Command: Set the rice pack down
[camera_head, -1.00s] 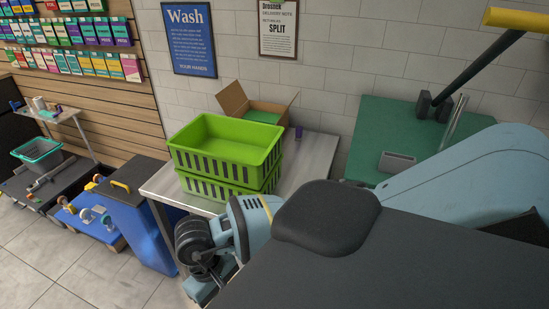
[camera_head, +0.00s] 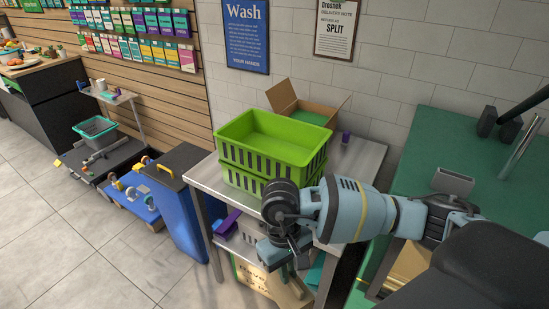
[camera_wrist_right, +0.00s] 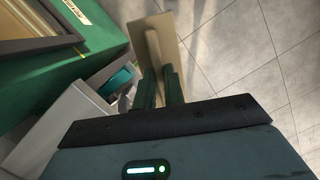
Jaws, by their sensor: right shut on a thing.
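My right gripper (camera_head: 287,270) reaches in from the right and points down in front of the steel table. In the right wrist view its two dark green fingers (camera_wrist_right: 161,88) are close together on a tan, flat pack (camera_wrist_right: 153,35), which I take for the rice pack. It sticks out beyond the fingertips. In the head view part of the tan pack (camera_head: 290,294) shows below the gripper, low in the picture; the arm hides some of it. It is held above the tiled floor. My left gripper is in neither view.
Two stacked green crates (camera_head: 272,134) stand on the steel table (camera_head: 204,178), with an open cardboard box (camera_head: 288,97) behind. The lower shelf holds a purple thing (camera_head: 228,222). A blue cabinet (camera_head: 176,220) stands left. A green counter (camera_head: 420,150) is right.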

